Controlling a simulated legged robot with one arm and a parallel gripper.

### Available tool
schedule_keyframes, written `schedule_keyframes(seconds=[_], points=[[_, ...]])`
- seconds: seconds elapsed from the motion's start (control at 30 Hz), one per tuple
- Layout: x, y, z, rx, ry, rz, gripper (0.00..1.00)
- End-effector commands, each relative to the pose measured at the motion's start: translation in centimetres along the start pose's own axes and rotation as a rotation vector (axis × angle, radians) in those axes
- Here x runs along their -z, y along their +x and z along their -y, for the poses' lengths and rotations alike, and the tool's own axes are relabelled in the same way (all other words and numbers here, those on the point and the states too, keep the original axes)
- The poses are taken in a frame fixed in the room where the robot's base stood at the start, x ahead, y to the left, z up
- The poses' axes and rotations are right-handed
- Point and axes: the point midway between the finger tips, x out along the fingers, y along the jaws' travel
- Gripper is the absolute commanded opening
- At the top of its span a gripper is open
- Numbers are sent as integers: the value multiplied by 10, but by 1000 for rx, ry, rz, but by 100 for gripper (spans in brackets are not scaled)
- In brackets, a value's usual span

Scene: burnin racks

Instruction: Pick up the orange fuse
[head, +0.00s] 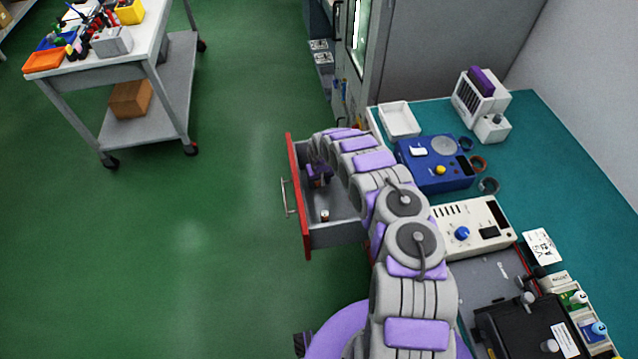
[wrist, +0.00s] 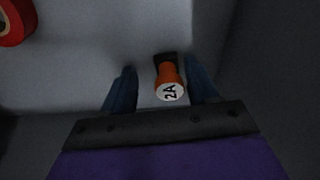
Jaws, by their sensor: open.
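The orange fuse (wrist: 167,78) shows in the wrist view, with a white end marked "2A" and a dark part behind it. It is on the grey drawer floor (wrist: 80,60). My gripper (wrist: 160,90) is open, with one dark blue finger on each side of the fuse. I cannot tell whether either finger touches it. In the head view my arm reaches into the open red-fronted drawer (head: 298,195), and my gripper (head: 318,176) is partly hidden by the arm. The fuse cannot be made out there.
A red round object (wrist: 14,22) lies at the upper left of the wrist view. A small red and white item (head: 325,215) is in the drawer. The teal bench (head: 520,185) holds a blue device (head: 432,165). A cart (head: 115,75) stands apart across open green floor.

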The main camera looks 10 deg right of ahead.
Motion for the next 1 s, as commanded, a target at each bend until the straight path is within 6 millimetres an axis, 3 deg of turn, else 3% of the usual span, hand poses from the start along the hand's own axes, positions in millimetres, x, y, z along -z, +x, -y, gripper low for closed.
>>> schedule_keyframes(seconds=[0.07, 0.6, 0.87, 1.0], points=[[0, 0, 2, -2, -2, 1, 53], [0, 0, -1, 3, -1, 0, 2], [0, -1, 1, -1, -2, 1, 0], [2, -12, 1, -1, -2, 1, 0]])
